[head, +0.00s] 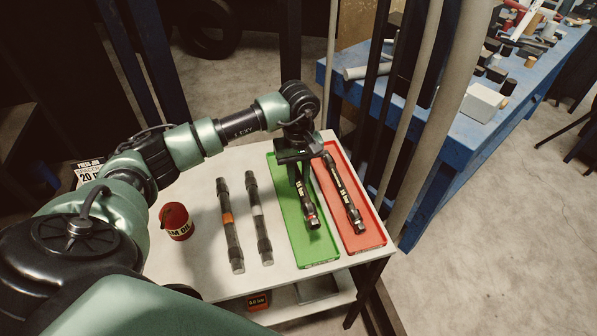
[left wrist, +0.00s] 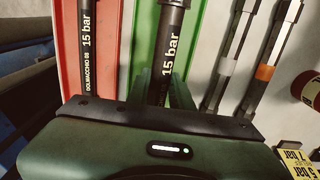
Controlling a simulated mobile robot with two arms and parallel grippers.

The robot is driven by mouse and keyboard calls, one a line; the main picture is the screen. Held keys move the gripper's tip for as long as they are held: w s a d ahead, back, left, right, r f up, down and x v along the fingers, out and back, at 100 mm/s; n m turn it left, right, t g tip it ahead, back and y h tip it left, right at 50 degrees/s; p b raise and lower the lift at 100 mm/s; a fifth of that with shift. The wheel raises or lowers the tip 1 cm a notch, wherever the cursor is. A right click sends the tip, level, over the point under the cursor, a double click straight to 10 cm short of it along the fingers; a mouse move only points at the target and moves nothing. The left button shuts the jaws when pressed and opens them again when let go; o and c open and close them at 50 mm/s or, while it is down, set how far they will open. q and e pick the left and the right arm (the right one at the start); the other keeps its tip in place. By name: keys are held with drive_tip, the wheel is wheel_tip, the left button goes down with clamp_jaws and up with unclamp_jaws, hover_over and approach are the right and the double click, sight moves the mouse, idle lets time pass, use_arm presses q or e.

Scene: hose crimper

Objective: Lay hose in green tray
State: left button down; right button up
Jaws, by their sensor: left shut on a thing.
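My left gripper (head: 299,178) reaches down over the green tray (head: 318,250) and is shut on a black hose (head: 309,211) marked 15 bar. The hose is lined up along the tray, within its outline. I cannot tell whether it touches the tray floor. The gripper hides the hose's far part in the head view. In the left wrist view the held hose (left wrist: 171,45) runs up from between the fingers (left wrist: 163,92), with the green tray (left wrist: 194,30) on both sides. My right gripper is not in view.
A red tray (head: 372,240) beside the green one holds another black hose (head: 342,190). Two hoses, one with an orange band (head: 229,219) and one with a grey band (head: 258,215), lie on the white table. A red can (head: 177,222) stands at left. A blue workbench (head: 455,145) is behind posts.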

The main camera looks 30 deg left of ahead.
sight(298, 202)
use_arm(q)
wheel_tip(298, 202, down, 4)
drive_tip(key=shift+r+b, duration=0.1)
drive_tip(key=shift+b, duration=0.95)
wheel_tip(298, 202, down, 4)
drive_tip(key=b, duration=0.3)
drive_tip(key=shift+r, duration=0.25)
drive_tip(key=c, duration=1.2)
unclamp_jaws()
drive_tip(key=shift+o, duration=0.2)
